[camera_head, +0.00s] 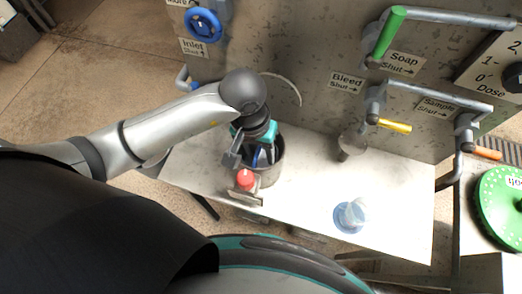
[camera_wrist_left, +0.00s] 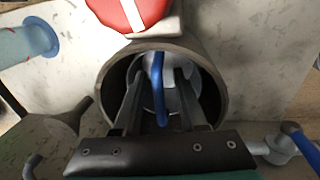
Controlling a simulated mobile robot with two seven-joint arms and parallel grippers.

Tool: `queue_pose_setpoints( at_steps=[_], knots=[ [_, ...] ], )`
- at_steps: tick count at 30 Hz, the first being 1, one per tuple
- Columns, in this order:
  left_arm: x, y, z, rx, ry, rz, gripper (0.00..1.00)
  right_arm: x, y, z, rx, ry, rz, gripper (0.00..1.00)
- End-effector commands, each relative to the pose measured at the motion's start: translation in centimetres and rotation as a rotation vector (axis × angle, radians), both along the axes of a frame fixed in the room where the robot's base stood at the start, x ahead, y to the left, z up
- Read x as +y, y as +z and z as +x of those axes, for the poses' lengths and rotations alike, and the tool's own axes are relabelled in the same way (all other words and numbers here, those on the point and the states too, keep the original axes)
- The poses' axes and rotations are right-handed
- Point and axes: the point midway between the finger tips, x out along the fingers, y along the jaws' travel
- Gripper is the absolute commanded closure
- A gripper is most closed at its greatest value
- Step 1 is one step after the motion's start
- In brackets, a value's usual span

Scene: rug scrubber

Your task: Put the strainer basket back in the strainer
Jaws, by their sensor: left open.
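The strainer (camera_head: 271,173) is a grey open-topped cylinder standing on the white table; its round rim (camera_wrist_left: 222,92) fills the middle of the left wrist view. The strainer basket (camera_wrist_left: 178,98) is pale grey and sits down inside the strainer, with its blue handle (camera_wrist_left: 158,68) standing up. My left gripper (camera_head: 257,157) points down into the strainer's mouth. Its two fingers (camera_wrist_left: 159,78) are open, one on each side of the blue handle, with gaps visible. The basket's lower part and its seating are hidden. My right gripper is not in view.
A red knob (camera_head: 245,180) stands right beside the strainer. A clear blue-based cup (camera_head: 351,215) and a grey funnel-like piece (camera_head: 352,145) are to the right. Pipes with a green handle (camera_head: 388,32) and a yellow handle (camera_head: 395,126) jut from the panel. The table's middle is bare.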

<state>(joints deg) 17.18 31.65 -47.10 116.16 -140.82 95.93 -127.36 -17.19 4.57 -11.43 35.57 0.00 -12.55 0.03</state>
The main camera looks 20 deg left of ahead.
Motion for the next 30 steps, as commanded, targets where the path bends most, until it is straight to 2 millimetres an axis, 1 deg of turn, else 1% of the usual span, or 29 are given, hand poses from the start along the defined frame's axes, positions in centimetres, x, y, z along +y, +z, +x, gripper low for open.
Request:
queue_pose_setpoints(
  at_steps=[5, 7, 11, 18, 21, 25, 30],
  knots=[
    [0.0, 0.2, 0.0, 0.001, 0.0, 0.0, 0.59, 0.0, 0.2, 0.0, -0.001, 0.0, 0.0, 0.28],
    [0.0, 0.7, 0.0, -0.001, -0.001, 0.0, 0.59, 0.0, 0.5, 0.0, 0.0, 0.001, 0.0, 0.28],
    [0.4, 3.1, 0.2, -0.006, -0.002, 0.002, 0.59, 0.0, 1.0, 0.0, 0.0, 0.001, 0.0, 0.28],
    [1.1, 8.4, 0.2, -0.006, -0.001, 0.002, 0.59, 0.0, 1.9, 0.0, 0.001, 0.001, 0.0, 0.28],
    [1.3, 10.1, 0.1, -0.005, -0.001, 0.002, 0.59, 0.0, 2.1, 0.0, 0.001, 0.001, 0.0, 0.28],
    [1.5, 11.5, 0.1, -0.002, -0.001, 0.0, 0.59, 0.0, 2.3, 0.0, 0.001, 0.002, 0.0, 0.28],
    [1.6, 12.2, 0.0, 0.0, 0.0, 0.0, 0.59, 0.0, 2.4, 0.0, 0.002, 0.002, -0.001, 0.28]
  ],
)
